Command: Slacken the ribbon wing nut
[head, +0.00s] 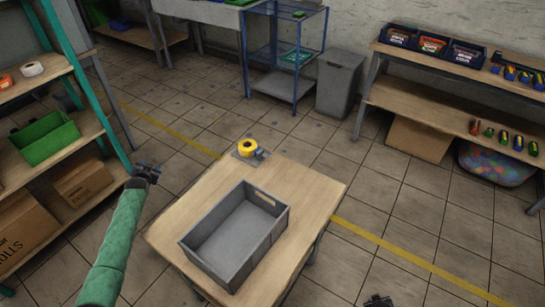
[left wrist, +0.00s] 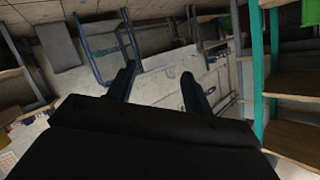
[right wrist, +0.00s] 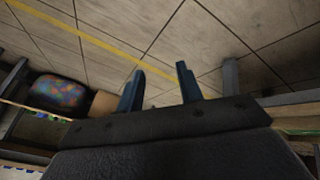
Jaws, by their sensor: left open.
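A yellow ribbon roll (head: 247,147) sits on a small grey plate at the far corner of the wooden table (head: 310,180). A small grey part (head: 262,154) stands against its right side; it is too small to tell whether this is the wing nut. My left gripper (head: 147,171) is left of the table, well apart from the roll. Its fingers are spread and empty in the left wrist view (left wrist: 158,74). My right gripper (head: 378,301) shows only at the bottom edge. In the right wrist view (right wrist: 160,72) its fingers are apart with nothing between them.
A grey open crate (head: 236,267) takes up the table's middle. A shelf with a green bin (head: 44,138) and cardboard boxes (head: 84,185) stands at the left. A grey waste bin (head: 340,82) and a blue rack (head: 285,85) stand behind. Floor right of the table is clear.

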